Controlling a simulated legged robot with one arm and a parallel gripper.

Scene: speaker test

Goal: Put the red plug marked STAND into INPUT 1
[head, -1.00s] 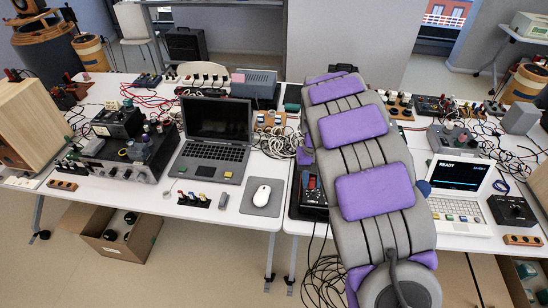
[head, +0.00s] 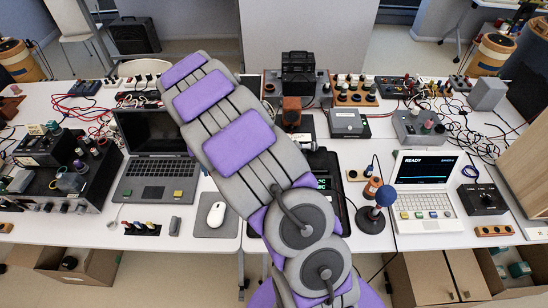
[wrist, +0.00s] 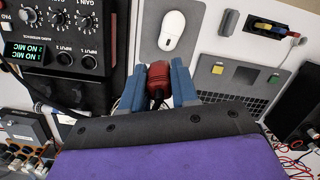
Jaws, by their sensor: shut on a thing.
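In the wrist view my gripper (wrist: 158,88) is shut on a red plug (wrist: 158,76), held between its two blue fingers. No STAND marking is readable on it. The black audio interface (wrist: 108,75) is left of the fingers, with sockets labelled INPUT 2 (wrist: 65,59) and INPUT 1 (wrist: 89,62). Both sockets look empty, and the plug is apart from them. The interface's green display (wrist: 24,52) reads NO MIC on both lines. In the head view the interface (head: 342,190) is partly behind my arm, which hides my gripper and the plug.
A white mouse (head: 216,214) on a grey pad (head: 213,230) and a laptop (head: 155,190) are left of the interface. Loose cables clutter the back.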

